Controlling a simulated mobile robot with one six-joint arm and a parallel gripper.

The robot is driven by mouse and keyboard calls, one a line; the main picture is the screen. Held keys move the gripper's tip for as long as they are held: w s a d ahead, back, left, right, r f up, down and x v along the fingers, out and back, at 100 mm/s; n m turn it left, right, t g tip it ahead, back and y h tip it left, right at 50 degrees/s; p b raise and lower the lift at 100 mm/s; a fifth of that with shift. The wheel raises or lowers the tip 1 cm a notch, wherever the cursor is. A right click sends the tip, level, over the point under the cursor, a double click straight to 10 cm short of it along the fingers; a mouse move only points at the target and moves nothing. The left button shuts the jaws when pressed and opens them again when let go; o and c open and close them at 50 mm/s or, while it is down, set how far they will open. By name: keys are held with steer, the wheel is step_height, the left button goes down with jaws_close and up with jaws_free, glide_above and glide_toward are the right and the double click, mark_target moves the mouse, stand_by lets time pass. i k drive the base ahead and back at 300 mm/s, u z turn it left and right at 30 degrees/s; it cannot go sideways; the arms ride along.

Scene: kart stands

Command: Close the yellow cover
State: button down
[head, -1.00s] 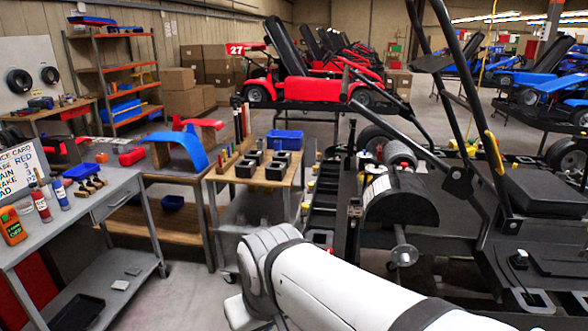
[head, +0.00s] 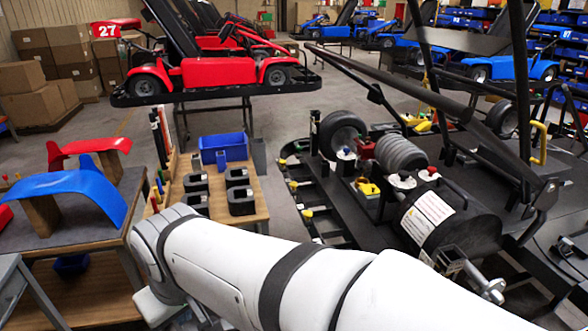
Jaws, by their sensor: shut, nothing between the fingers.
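I cannot tell for sure which yellow part is the yellow cover. A small yellow piece (head: 368,188) sits among the engine parts of the black kart (head: 470,160), left of the black cylinder with white labels (head: 445,225). Other yellow parts show behind the engine (head: 425,125), and a yellow curved handle (head: 540,143) stands at the right of the kart. They are too small to tell whether any is an open cover. My white arm crosses the bottom of the head view, left of and below the kart. My gripper is out of the picture.
A wooden-topped table with black blocks and a blue bin (head: 225,147) stands left of the kart. A workbench with a blue curved panel (head: 68,190) is at far left. A red kart (head: 215,75) sits on a stand behind.

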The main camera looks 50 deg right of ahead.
mark_target(369, 189)
steer(key=z, duration=0.85)
steer(key=i, duration=1.3)
steer(key=z, duration=0.95)
steer(key=k, duration=0.7)
steer(key=z, duration=0.2)
steer(key=i, duration=0.75)
steer(key=u, duration=0.15)
